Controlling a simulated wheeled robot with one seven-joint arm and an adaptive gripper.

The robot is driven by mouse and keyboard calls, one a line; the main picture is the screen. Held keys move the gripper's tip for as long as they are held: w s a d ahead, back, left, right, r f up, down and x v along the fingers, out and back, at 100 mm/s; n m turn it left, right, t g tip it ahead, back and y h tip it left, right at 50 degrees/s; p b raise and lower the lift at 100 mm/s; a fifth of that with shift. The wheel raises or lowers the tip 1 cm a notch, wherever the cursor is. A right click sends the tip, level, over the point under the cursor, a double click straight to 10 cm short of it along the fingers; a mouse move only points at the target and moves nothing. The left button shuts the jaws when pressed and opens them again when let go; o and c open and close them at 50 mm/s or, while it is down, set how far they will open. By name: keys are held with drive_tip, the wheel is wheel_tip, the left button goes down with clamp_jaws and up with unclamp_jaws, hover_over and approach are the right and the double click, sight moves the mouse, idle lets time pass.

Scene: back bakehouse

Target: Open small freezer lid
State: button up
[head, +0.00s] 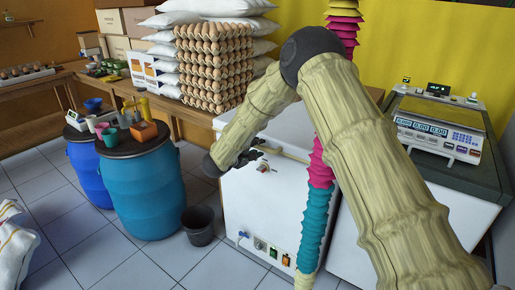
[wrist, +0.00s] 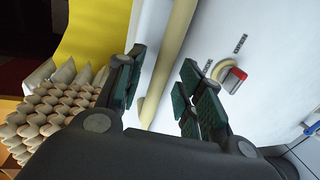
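The small white freezer (head: 258,206) stands in the middle of the head view, its front facing me. Its lid is largely hidden behind my arm. A cream strip (head: 291,154) runs along the top front; it also shows in the wrist view (wrist: 172,52). My gripper (head: 259,149) is at this top front edge. In the wrist view my gripper (wrist: 162,88) is open, with the cream strip passing between its fingers in the picture. I cannot tell whether either finger touches it. The lid looks shut.
Stacked egg trays (head: 213,65) and white sacks (head: 165,50) stand behind. A blue drum (head: 150,200) with small items on top and a dark bucket (head: 199,225) stand left. A larger white unit (head: 352,243) carrying a scale (head: 440,135) stands right.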

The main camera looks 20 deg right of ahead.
drive_tip(key=shift+w+d+f, duration=0.1)
drive_tip(key=shift+w+d, duration=0.3)
drive_tip(key=shift+d, duration=0.15)
drive_tip(key=shift+c, duration=0.2)
clamp_jaws()
